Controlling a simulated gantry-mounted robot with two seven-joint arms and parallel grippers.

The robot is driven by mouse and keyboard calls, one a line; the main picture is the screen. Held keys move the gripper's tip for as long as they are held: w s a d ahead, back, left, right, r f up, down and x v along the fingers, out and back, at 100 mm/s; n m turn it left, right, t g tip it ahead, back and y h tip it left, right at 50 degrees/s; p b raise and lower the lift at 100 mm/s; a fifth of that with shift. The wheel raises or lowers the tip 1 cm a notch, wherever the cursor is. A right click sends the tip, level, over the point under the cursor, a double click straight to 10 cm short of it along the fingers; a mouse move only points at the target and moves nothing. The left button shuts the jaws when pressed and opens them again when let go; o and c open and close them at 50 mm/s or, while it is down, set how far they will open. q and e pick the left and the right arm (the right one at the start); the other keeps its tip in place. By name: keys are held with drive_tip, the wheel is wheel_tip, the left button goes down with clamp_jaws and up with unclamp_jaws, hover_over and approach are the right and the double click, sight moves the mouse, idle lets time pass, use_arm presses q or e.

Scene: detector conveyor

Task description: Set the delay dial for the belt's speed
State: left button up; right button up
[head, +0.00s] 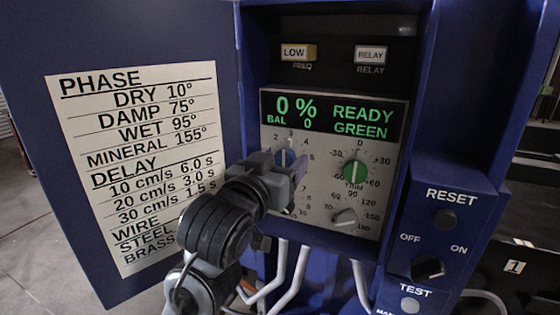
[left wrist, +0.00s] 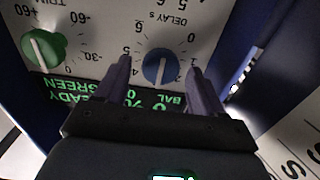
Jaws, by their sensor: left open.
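The blue delay dial (left wrist: 162,66), marked DELAY s, sits on the grey control panel. Its white pointer line stands about upright on the panel, near the 3. In the head view the dial (head: 284,157) is partly hidden by my left gripper (head: 291,172). In the left wrist view my left gripper (left wrist: 159,68) is open, with one finger on each side of the dial; contact cannot be told. The chart (head: 140,165) lists DELAY: 10 cm/s 6.0 s, 20 cm/s 3.0 s, 30 cm/s 1.5 s. My right gripper is not in view.
The green TRIM dial (head: 356,171) is right of the delay dial, with a grey knob (head: 345,217) below it. The display (head: 333,118) reads 0 %, BAL 0, READY GREEN. LOW (head: 298,52) and RELAY (head: 370,55) plates are above. A RESET button (head: 444,219) and OFF/ON switch (head: 428,267) stand right.

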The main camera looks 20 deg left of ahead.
use_arm(q)
drive_tip(key=shift+c, duration=0.2)
drive_tip(key=c, duration=1)
drive_tip(key=n, duration=0.2)
drive_tip(key=shift+n, duration=0.4)
drive_tip(key=n+p, duration=0.1)
drive_tip(key=n, duration=0.1)
drive_tip(key=shift+n, duration=0.4)
drive_tip(key=n+p, duration=0.2)
drive_tip(key=n, duration=0.2)
drive_tip(key=shift+a+r, duration=0.1)
drive_tip(key=shift+n+p, duration=0.8)
drive_tip(key=shift+n, duration=1)
drive_tip(key=shift+a+f, duration=0.1)
drive_tip(key=shift+f, duration=0.1)
